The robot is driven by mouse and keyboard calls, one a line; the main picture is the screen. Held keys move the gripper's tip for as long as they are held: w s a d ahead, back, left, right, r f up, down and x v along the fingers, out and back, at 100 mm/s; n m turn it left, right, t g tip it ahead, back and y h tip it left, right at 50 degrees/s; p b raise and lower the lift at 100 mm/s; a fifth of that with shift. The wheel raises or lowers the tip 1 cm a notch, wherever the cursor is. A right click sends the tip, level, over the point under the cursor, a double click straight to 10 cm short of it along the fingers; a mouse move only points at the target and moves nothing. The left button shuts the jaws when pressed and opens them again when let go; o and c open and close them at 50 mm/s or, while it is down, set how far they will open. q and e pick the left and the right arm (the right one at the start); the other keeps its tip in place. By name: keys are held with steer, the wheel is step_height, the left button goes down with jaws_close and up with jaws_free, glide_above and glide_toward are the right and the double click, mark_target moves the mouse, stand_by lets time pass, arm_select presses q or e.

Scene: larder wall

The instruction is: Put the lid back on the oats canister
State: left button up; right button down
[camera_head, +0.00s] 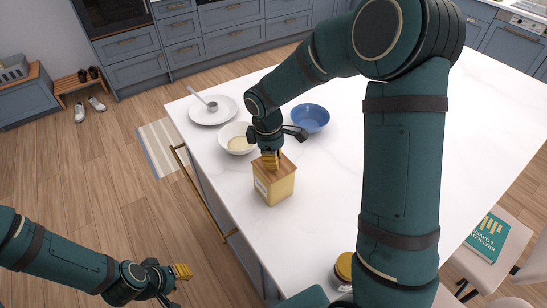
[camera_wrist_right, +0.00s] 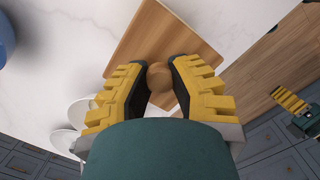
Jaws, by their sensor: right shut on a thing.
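The oats canister (camera_head: 276,189) is a square, pale yellow box with a label, standing upright near the counter's left edge. Its square wooden lid (camera_head: 285,164) is at the top of the canister and looks about level; I cannot tell if it is fully seated. My right gripper (camera_head: 271,160) points down from above and is shut on the lid's round knob (camera_wrist_right: 160,78), which shows between the yellow fingers in the wrist view. The lid hides most of the canister there. My left gripper (camera_head: 180,284) is over the floor at lower left, away from the counter; its opening is unclear.
A white bowl (camera_head: 228,133) with pale contents stands just behind the canister. A blue bowl (camera_head: 311,118) and a white plate (camera_head: 202,115) with a scoop (camera_head: 211,105) are farther back. A yellow-lidded jar (camera_head: 344,267) stands near my right arm. The right counter is clear.

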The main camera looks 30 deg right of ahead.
steer(key=shift+f, duration=0.1)
stand_by(0.3)
steer(key=shift+c, duration=1.4)
jaws_free()
steer(key=shift+r+p, duration=2.6)
steer(key=shift+r, duration=0.95)
jaws_close()
